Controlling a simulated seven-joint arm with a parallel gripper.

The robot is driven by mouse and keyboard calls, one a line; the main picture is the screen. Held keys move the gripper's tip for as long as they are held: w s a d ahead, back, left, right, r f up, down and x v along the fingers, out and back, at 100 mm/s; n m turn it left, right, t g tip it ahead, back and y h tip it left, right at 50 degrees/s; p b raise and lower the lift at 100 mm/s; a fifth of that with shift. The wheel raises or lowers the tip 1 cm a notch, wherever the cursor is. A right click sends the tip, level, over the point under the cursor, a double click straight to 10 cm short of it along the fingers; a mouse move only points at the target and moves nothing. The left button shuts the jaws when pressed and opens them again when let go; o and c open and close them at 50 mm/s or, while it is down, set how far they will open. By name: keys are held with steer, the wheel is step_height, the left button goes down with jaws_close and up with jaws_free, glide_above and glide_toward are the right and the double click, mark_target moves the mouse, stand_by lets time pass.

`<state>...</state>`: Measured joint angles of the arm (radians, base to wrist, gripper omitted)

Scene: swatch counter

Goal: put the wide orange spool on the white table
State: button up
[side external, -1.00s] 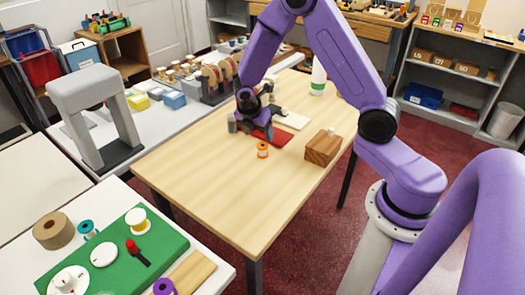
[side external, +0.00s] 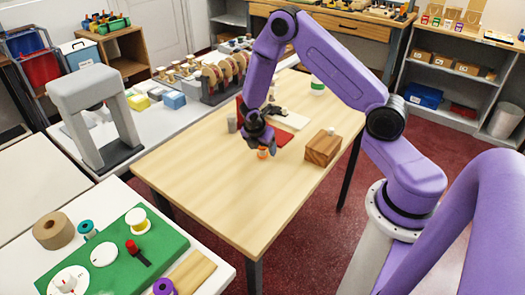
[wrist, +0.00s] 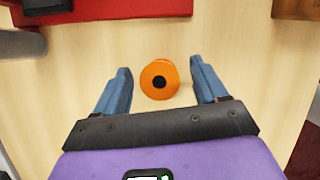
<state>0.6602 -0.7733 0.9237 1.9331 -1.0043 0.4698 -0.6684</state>
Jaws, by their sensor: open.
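The orange spool (side external: 262,153) stands on the wooden table, partly hidden by my gripper in the side view. In the wrist view the orange spool (wrist: 160,80) is seen from above with its dark centre hole. My gripper (wrist: 160,73) is open, with one blue finger on each side of the spool and a gap on both sides. In the side view my gripper (side external: 259,145) is low over the spool. White tabletops are at the left: a front one (side external: 105,193), a bare one (side external: 35,160) and a back one (side external: 150,112). I cannot tell which one is meant.
On the wooden table (side external: 225,195) are a wooden block (side external: 322,148), a red flat item (side external: 284,136), a white pad (side external: 292,120) and a grey cylinder (side external: 231,123). The front white table holds a green mat (side external: 125,245) with several spools and discs. A grey arch (side external: 95,110) stands behind.

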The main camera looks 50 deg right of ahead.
steer(key=c, duration=1.2)
steer(key=shift+r, duration=0.1)
steer(key=shift+r, duration=0.45)
step_height(320, 180, up, 2)
steer(key=shift+r, duration=0.15)
steer(key=s+a+r, duration=0.4)
steer(key=s+r, duration=0.6)
steer(key=s, duration=0.3)
steer(key=w+a+m+g+y, duration=0.4)
steer(key=a+m, duration=0.3)
steer(key=m, duration=1.2)
steer(key=shift+w+a+f+m+g, duration=0.3)
steer(key=shift+a+m+g, duration=0.1)
steer(key=shift+g, duration=0.1)
